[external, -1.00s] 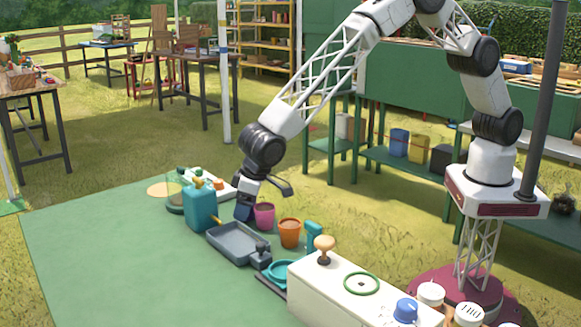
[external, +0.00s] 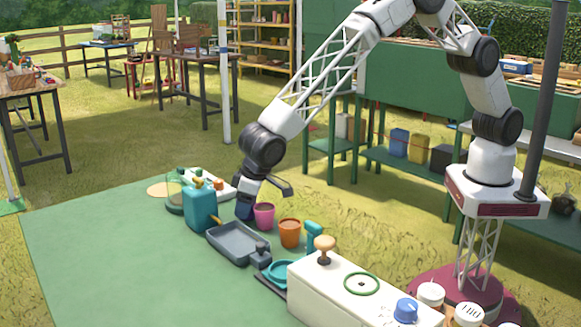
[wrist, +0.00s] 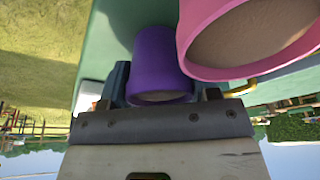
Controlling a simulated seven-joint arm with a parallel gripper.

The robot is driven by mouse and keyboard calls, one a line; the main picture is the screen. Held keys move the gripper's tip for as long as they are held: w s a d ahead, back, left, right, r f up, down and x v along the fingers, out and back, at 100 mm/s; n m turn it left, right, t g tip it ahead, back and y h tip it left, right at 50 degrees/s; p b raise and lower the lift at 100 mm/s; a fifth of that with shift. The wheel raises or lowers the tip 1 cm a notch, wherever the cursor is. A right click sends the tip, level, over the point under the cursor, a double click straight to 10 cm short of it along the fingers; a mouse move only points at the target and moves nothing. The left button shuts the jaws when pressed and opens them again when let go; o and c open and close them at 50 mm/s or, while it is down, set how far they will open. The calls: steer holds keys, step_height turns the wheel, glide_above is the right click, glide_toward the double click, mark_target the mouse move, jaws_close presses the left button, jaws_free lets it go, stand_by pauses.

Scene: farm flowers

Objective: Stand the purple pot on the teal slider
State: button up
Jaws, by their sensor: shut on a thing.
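The purple pot (wrist: 160,62) is between the two fingers of my gripper (wrist: 160,98) in the wrist view, which is shut on it. In the external view the pot (external: 244,210) shows as a small dark purple shape under my gripper, partly hidden, left of the pink pot (external: 264,216). The pink pot also looms close in the wrist view (wrist: 225,72). A teal round piece (external: 281,273) on a dark base, with a teal upright (external: 313,236) nearby, looks like the teal slider. It is to the right of my gripper and apart from the pot.
An orange pot (external: 289,233) stands right of the pink one. A grey tray (external: 232,248) lies in front, with a teal can (external: 200,211) to its left. A white box (external: 345,290) stands at front right. The green mat (external: 110,265) is clear at left.

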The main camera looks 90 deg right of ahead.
steer(key=shift+r, duration=0.1)
steer(key=shift+r, duration=0.7)
step_height(320, 180, up, 2)
steer(key=shift+r, duration=0.15)
steer(key=s+d+r, duration=0.1)
steer(key=s+d, duration=0.7)
steer(key=s, duration=0.6)
steer(key=shift+w, duration=0.1)
steer(key=a+r, duration=0.3)
steer(key=a, duration=1.4)
steer(key=w+a+r, duration=0.1)
steer(key=a+r, duration=0.3)
steer(key=a, duration=1.3)
steer(key=shift+a, duration=0.1)
